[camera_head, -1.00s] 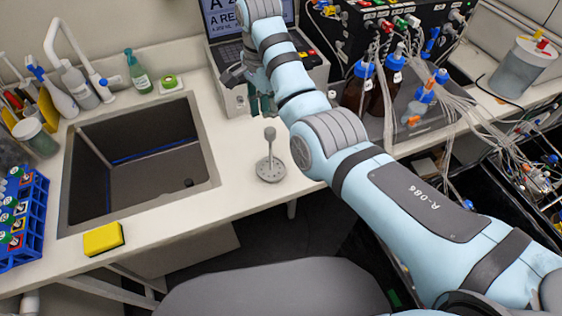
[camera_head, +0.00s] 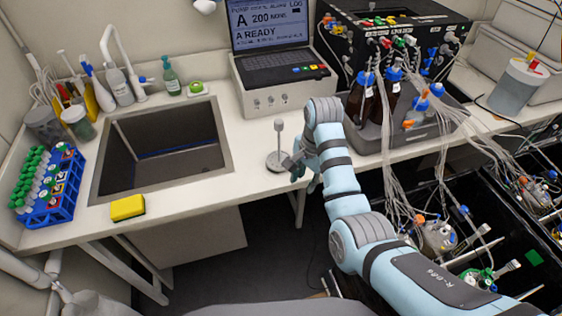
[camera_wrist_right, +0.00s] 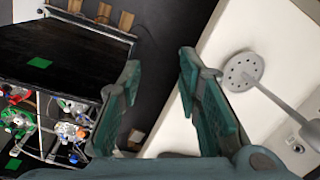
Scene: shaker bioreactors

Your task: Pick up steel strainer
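The steel strainer (camera_head: 274,161) is a grey perforated disc with an upright, knob-topped handle. It stands on the white counter to the right of the sink, near the front edge. In the right wrist view its disc (camera_wrist_right: 241,73) and handle lie to the right of the fingers. My right gripper (camera_head: 306,177) is just right of the strainer at the counter's front edge. Its green fingers (camera_wrist_right: 158,82) are apart with nothing between them, and the strainer is outside them. My left gripper is not in view.
The sink (camera_head: 228,160) lies left of the strainer, with a yellow sponge (camera_head: 127,208) at its front. A laptop-like instrument (camera_head: 282,92) stands behind. Brown bottles (camera_head: 361,99) and tubing are to the right. The counter around the strainer is clear.

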